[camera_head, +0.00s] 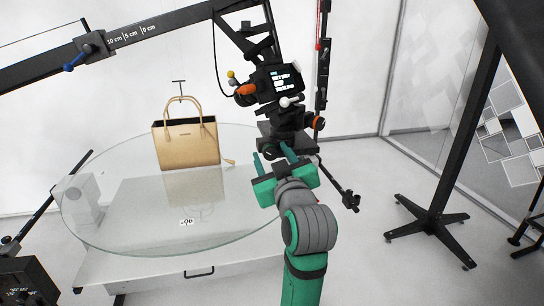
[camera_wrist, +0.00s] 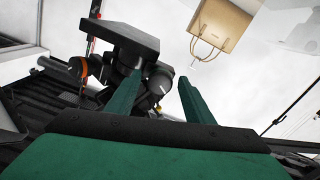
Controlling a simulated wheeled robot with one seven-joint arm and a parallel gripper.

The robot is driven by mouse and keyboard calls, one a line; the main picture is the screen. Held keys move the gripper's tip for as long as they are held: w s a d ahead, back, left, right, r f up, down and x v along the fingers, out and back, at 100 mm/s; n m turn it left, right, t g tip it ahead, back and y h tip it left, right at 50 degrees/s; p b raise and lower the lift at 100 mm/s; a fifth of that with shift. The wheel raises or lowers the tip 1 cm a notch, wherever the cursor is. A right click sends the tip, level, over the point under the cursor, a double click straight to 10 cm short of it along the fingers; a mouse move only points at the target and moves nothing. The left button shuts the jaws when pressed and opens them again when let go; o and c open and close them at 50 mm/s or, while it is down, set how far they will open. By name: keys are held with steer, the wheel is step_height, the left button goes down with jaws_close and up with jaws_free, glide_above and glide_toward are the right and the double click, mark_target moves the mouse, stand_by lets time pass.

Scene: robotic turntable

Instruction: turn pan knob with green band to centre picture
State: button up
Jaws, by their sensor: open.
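My gripper (camera_head: 272,155) is open, its green fingers pointing up at the underside of the camera head (camera_head: 283,118). In the wrist view, the gripper (camera_wrist: 160,82) has a dark round knob (camera_wrist: 157,82) with pale marks between its fingertips, seemingly just beyond them. The fingers do not visibly close on it. I cannot make out a green band on this knob, so I cannot tell if it is the pan knob. An orange-banded knob (camera_wrist: 82,68) sits to its left. The small screen (camera_head: 283,79) is lit, but its picture is too small to read.
A tan handbag (camera_head: 187,143) stands on the round glass turntable (camera_head: 110,225), left of my arm. A black boom (camera_head: 150,37) crosses above. A wheeled black stand (camera_head: 432,217) is at the right. Open floor lies between it and my arm.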

steer(key=c, duration=1.1)
steer(key=shift+o, duration=0.2)
steer(key=m, duration=0.4)
steer(key=shift+m, duration=2.6)
steer(key=o, duration=1.1)
steer(key=shift+c, duration=0.2)
